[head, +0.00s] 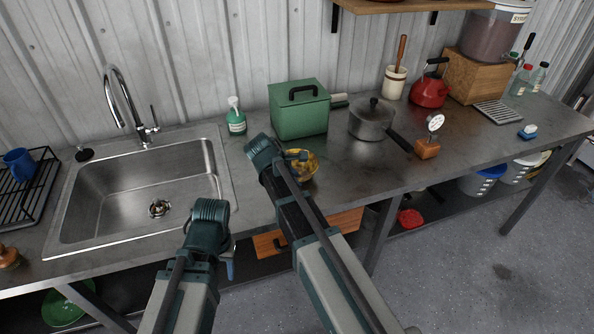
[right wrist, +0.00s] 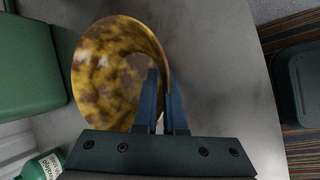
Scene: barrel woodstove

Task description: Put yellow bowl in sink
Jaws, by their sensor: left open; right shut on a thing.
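The yellow bowl (head: 307,167), mottled with brown, is at the counter in front of the green box; I cannot tell whether it rests on the top or is just above it. My right gripper (head: 298,156) is shut on its rim. In the right wrist view the two blue fingers (right wrist: 167,95) pinch the near right side of the bowl (right wrist: 105,70). The steel sink (head: 105,205) is to the left, empty, with a drain in its floor. My left gripper (head: 229,266) is open and empty in front of the counter edge, right of the sink; its fingers are mostly hidden.
A lidded pot (head: 372,118) is to the right. The faucet (head: 125,100) rises behind the sink. Counter between sink and bowl is mostly clear.

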